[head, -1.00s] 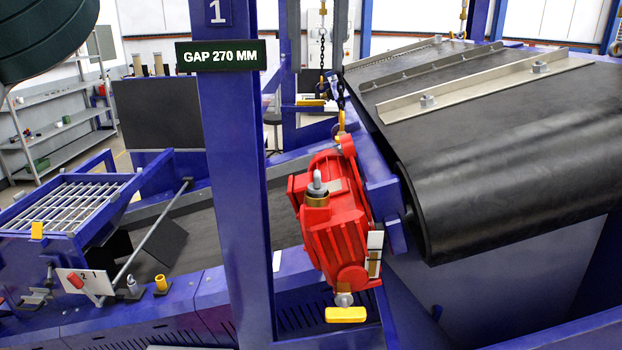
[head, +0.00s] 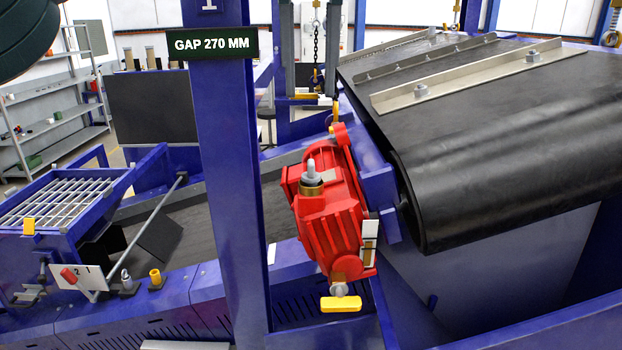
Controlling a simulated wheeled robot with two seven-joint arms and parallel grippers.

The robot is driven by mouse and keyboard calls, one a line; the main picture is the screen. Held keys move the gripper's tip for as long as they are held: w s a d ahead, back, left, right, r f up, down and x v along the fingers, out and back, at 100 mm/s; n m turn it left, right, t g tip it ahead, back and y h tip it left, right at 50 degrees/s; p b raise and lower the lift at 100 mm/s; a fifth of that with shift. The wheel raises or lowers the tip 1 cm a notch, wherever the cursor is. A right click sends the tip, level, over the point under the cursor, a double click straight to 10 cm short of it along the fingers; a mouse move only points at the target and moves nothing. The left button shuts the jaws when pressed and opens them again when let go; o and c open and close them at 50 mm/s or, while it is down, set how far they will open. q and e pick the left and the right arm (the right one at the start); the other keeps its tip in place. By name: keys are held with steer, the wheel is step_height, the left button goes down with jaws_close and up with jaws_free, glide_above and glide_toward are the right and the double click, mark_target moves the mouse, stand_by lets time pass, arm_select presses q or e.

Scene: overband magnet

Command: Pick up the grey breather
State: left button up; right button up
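A grey breather (head: 311,171) with a rounded top stands upright on a brass-coloured collar (head: 311,190) on top of the red gearbox (head: 327,219). It is in the middle of the head view, with nothing in front of it. The gearbox is tilted and sits at the near left end of the belt conveyor. I see no fingers of my left or right gripper, and no gripper is at the breather.
A blue post (head: 234,200) with a "GAP 270 MM" sign (head: 212,43) stands left of the gearbox. A black belt drum (head: 480,190) is to its right. A chain (head: 316,45) hangs behind. A yellow piece (head: 341,304) is below. A grating (head: 60,200) is at left.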

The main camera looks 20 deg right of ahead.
arm_select(q)
glide_above(311, 161)
steer(key=s, duration=0.1)
steer(key=f, duration=0.7)
steer(key=shift+s+a+p, duration=0.1)
steer(key=shift+a+p, duration=0.2)
steer(key=shift+p, duration=0.1)
steer(key=shift+d+f+p, duration=0.1)
steer(key=shift+f+p, duration=0.4)
steer(key=shift+p, duration=0.05)
steer(key=f, duration=0.1)
steer(key=w+f+p, duration=0.1)
steer(key=f, duration=0.1)
steer(key=shift+d, duration=0.1)
steer(key=shift+f, duration=0.5)
jaws_close()
